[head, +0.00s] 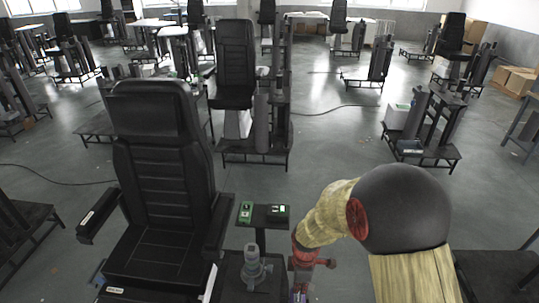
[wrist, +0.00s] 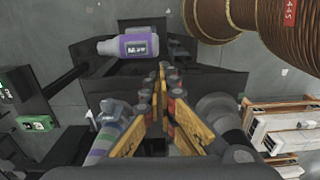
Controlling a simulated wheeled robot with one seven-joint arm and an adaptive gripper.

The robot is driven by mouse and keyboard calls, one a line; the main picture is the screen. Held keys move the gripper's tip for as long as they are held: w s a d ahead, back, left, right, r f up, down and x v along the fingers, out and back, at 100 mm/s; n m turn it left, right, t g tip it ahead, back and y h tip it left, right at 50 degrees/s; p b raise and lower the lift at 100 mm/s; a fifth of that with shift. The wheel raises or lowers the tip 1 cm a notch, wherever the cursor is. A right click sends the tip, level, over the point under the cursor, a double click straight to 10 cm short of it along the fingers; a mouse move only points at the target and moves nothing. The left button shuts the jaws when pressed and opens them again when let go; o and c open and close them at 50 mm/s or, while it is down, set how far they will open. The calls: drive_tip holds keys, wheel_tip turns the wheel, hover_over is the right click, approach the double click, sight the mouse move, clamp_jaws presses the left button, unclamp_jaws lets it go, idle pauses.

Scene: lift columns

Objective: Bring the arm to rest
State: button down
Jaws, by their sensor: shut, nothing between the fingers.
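My gripper (wrist: 162,72) shows in the wrist view with its yellow-sided fingers together at the tips and nothing between them. A white and purple bottle-shaped thing (wrist: 135,46) lies on a dark surface beyond the fingertips, to the left. Another grey, purple and green striped thing (wrist: 105,138) is left of the fingers; whether they touch it I cannot tell. In the head view my arm, with a yellow cover (head: 325,217) and a dark rounded part, reaches down at the lower right. The fingers are not clear there, at the bottom edge.
A black chair (head: 160,165) stands at left, close to my arm. A small stand holds green boxes (head: 245,212), and a grey device (head: 254,268) stands below it. Lift columns (head: 425,125) stand behind at right. Grey floor (head: 330,145) is open between them.

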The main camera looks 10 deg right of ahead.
drive_tip(key=s+d+r+m+t+b, duration=0.3)
drive_tip(key=s+r+m+t+b, duration=0.2)
drive_tip(key=s+r+m+b, duration=0.8)
drive_tip(key=s+m+b, duration=0.2)
drive_tip(key=s+b, duration=0.1)
drive_tip(key=b, duration=0.3)
drive_tip(key=shift+s+d+r+m+t+b, duration=0.2)
drive_tip(key=shift+s+r+m+t+b, duration=0.1)
drive_tip(key=shift+r+b, duration=0.05)
